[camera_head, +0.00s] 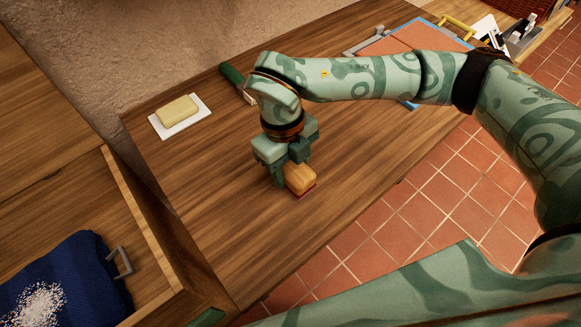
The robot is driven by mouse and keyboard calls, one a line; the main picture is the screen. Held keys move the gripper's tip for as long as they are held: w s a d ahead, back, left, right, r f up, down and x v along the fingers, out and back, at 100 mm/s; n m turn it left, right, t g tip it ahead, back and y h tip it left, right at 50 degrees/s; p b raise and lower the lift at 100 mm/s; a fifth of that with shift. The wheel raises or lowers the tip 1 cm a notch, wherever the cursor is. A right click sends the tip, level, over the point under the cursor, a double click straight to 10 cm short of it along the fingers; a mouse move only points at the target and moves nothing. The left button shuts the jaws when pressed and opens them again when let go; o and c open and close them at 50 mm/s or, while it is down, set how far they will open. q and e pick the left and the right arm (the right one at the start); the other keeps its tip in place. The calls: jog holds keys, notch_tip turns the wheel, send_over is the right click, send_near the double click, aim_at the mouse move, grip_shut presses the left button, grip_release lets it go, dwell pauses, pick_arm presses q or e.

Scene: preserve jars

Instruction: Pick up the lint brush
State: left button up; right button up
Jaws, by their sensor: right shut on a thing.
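The lint brush (299,179) looks like a small block with an orange-wood back and a red underside. It is at the front part of the wooden table (200,170). My right gripper (283,172) reaches down from above and is shut on it, hiding its left end. I cannot tell whether its red underside touches the tabletop or is just above it. My left gripper is not in view.
A yellow bar (178,110) lies on a white dish (157,128) at the back left. A green-handled tool (232,73) lies behind my right wrist. An open drawer at lower left holds a blue cloth (85,270) with white grains. The table's left middle is clear.

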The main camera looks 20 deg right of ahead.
aim_at(291, 164)
jog(key=shift+r, duration=0.15)
jog(key=shift+r, duration=0.35)
notch_tip(291, 164, up, 3)
jog(key=shift+w+f+p, duration=0.1)
jog(key=shift+f+p, duration=0.05)
jog(key=shift+p, duration=0.6)
jog(key=s+a+r+p, duration=0.1)
jog(key=s+a+r, duration=0.1)
jog(key=s+r, duration=0.2)
jog(key=s+a+r+p, duration=0.2)
jog(key=s+r, duration=0.3)
jog(key=s, duration=0.4)
jog(key=shift+a+r, duration=0.2)
jog(key=shift+a, duration=0.6)
jog(key=shift+o, duration=0.7)
